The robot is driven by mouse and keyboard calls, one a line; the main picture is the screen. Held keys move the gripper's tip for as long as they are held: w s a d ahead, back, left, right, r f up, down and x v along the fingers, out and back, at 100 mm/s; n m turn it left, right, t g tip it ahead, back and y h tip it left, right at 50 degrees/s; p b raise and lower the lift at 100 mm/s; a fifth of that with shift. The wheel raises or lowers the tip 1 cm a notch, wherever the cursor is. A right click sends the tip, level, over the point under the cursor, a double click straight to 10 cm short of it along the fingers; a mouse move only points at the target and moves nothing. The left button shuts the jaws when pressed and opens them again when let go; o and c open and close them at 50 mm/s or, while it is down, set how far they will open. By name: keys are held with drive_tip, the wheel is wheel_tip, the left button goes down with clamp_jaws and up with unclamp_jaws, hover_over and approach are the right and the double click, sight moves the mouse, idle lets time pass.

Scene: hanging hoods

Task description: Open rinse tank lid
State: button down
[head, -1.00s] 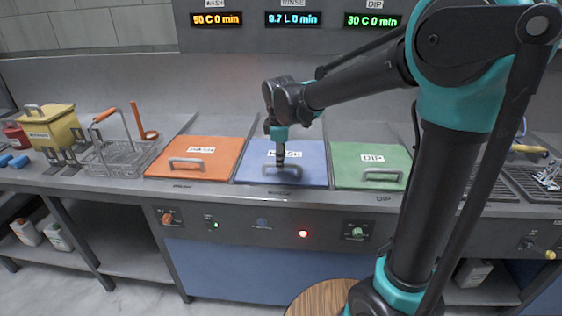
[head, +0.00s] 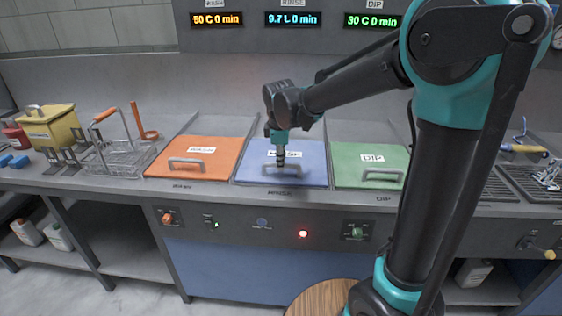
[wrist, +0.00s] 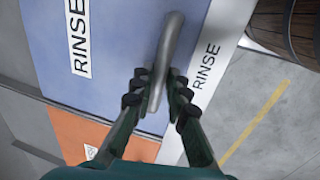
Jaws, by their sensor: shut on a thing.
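The blue rinse tank lid (head: 305,171) lies between the orange and green lids in the head view, and it looks flat and closed. Its RINSE label is partly hidden behind my gripper. My gripper (head: 281,164) points down at the lid's grey bar handle (head: 296,173). In the wrist view the fingers of my gripper (wrist: 160,98) are on both sides of the handle (wrist: 167,55) and shut on it. The blue lid (wrist: 115,45) with its RINSE label (wrist: 77,35) fills the upper left there.
The orange wash lid (head: 203,153) is at left and the green dip lid (head: 370,155) at right, both closed. A wire basket (head: 115,157) and a yellow box (head: 48,128) stand further left. Displays (head: 293,19) hang above the tanks.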

drive_tip(key=shift+w, duration=0.1)
drive_tip(key=w, duration=1.7)
drive_tip(key=w+d, duration=0.1)
drive_tip(key=w, duration=0.7)
drive_tip(key=shift+w, duration=0.3)
drive_tip(key=c, duration=1.5)
unclamp_jaws()
drive_tip(key=r, duration=0.4)
drive_tip(key=s+r, duration=0.1)
drive_tip(key=r, duration=0.3)
drive_tip(key=s+r, duration=0.1)
drive_tip(key=r, duration=0.2)
drive_tip(key=shift+s+a+r, duration=0.1)
drive_tip(key=shift+s+r, duration=0.1)
drive_tip(key=shift+r, duration=0.2)
